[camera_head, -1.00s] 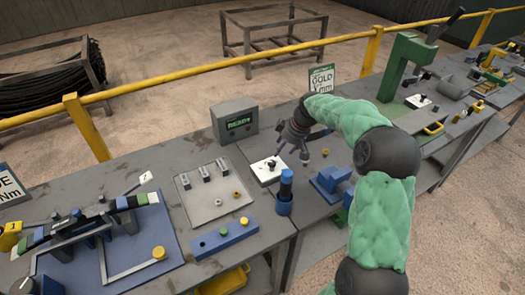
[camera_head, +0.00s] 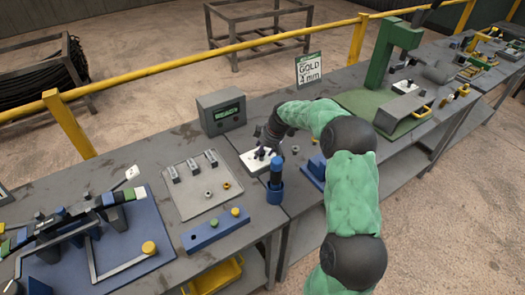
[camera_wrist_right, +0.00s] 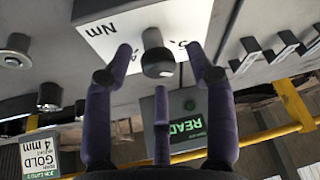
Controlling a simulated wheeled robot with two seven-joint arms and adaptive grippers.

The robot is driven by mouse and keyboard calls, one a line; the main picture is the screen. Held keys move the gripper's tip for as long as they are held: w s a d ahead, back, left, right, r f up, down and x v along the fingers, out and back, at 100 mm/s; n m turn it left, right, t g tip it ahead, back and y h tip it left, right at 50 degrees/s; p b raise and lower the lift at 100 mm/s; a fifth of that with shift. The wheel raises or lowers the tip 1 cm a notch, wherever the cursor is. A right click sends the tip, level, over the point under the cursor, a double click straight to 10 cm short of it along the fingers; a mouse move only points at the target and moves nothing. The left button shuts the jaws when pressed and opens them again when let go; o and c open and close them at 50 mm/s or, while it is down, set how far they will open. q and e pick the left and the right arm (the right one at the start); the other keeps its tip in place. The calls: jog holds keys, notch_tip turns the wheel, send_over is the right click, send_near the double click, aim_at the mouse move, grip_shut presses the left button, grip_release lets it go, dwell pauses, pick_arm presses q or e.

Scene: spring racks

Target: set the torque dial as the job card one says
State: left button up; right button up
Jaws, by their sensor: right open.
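The torque dial is a dark round knob (camera_wrist_right: 158,62) on a white box marked "Nm", partly covered by my gripper in the head view, where the box (camera_head: 251,164) shows. In the right wrist view a "5" and what looks like a "4" show beside the knob; its pointer setting cannot be read. My right gripper (camera_wrist_right: 160,60) is open, its fingers spread around the knob without clear contact. A card reading "GOLD 4 mm" (camera_head: 309,70) stands at the bench's back and also shows in the right wrist view (camera_wrist_right: 40,157). My left gripper is out of view.
A grey box with a green "READY" display (camera_head: 222,112) stands behind the dial. A grey plate (camera_head: 203,203) with clips and nuts lies left. A yellow rail (camera_head: 200,60) runs behind.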

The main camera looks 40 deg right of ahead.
jog(key=c, duration=1.1)
